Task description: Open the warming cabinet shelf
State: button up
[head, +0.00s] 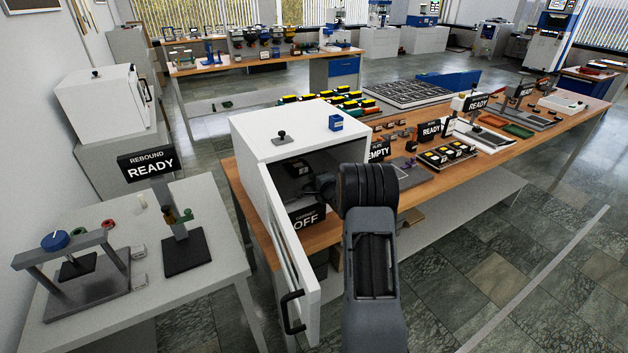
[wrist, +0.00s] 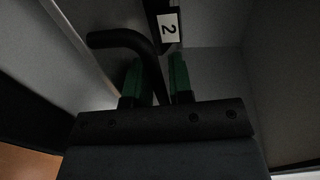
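The white warming cabinet (head: 285,135) stands on the near end of the wooden bench. Its door (head: 295,265) hangs open towards me, with a black handle on it. My gripper (wrist: 157,82) is inside the cabinet opening; in the head view my arm hides it. In the wrist view a bent black bar (wrist: 125,40), like a handle, runs down between my two green fingers. A dark piece with a white "2" label (wrist: 168,27) is just above the fingers. Whether the fingers press on the bar is too dark to tell.
A grey table (head: 205,295) with test devices stands at the left. Bench items and an "EMPTY" sign (head: 379,151) are to the right.

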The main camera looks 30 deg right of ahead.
jog(key=shift+w, duration=0.3)
grip_shut()
dwell(0.3)
